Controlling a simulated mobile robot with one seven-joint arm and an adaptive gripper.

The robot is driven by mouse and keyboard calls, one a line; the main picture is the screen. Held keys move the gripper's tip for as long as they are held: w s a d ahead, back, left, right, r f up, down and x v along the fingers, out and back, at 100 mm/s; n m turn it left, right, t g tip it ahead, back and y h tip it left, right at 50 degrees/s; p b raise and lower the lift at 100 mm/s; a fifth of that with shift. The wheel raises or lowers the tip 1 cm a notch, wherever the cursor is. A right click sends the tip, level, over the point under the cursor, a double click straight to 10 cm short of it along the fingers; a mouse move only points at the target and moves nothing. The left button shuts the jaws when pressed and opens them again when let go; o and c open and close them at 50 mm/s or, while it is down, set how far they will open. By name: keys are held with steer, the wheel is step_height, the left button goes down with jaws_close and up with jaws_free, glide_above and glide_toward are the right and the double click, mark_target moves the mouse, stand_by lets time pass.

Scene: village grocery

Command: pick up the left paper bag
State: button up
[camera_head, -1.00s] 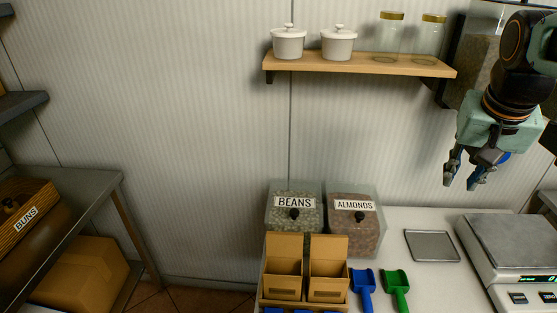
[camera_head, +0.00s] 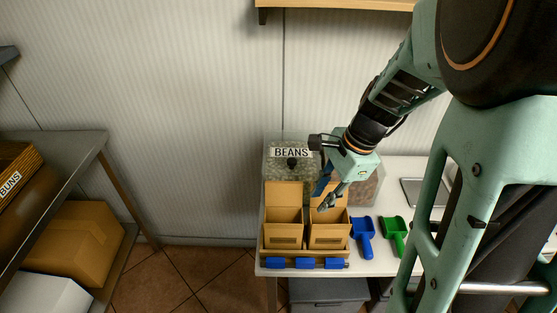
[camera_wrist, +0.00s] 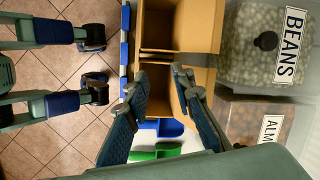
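Two open brown paper bags stand side by side in a holder at the table's front edge. The left paper bag (camera_head: 284,236) is in front of the BEANS bin; it is the upper one in the wrist view (camera_wrist: 190,27). The right paper bag (camera_head: 327,238) is just beside it, and also shows in the wrist view (camera_wrist: 198,77). My gripper (camera_head: 324,198) is above the right bag, partly hiding its raised back. In the wrist view my gripper (camera_wrist: 160,84) has its fingers apart with nothing between them, and points toward the bags.
The BEANS bin (camera_head: 276,164) and the ALMONDS bin (camera_wrist: 262,125) stand behind the bags. A blue scoop (camera_head: 362,238) and a green scoop (camera_head: 394,235) lie right of them. Blue pieces (camera_head: 307,263) line the holder's front. A shelf (camera_head: 335,4) hangs above.

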steer(key=s+a+f+m+y, duration=0.1)
steer(key=s+a+f+m, duration=0.25)
steer(key=a+f, duration=0.2)
steer(key=b, duration=0.2)
glide_above(277, 241)
steer(key=d, duration=0.2)
steer(key=shift+m+g+y, duration=0.25)
steer(key=shift+g+y, duration=0.05)
steer(key=f, duration=0.2)
steer(key=s+f, duration=0.1)
steer(key=f, duration=0.1)
steer(key=shift+d+f, duration=0.1)
steer(key=x, duration=0.4)
steer(key=w+b+x, duration=0.1)
steer(key=x, duration=0.1)
steer(key=shift+f, duration=0.2)
jaws_close()
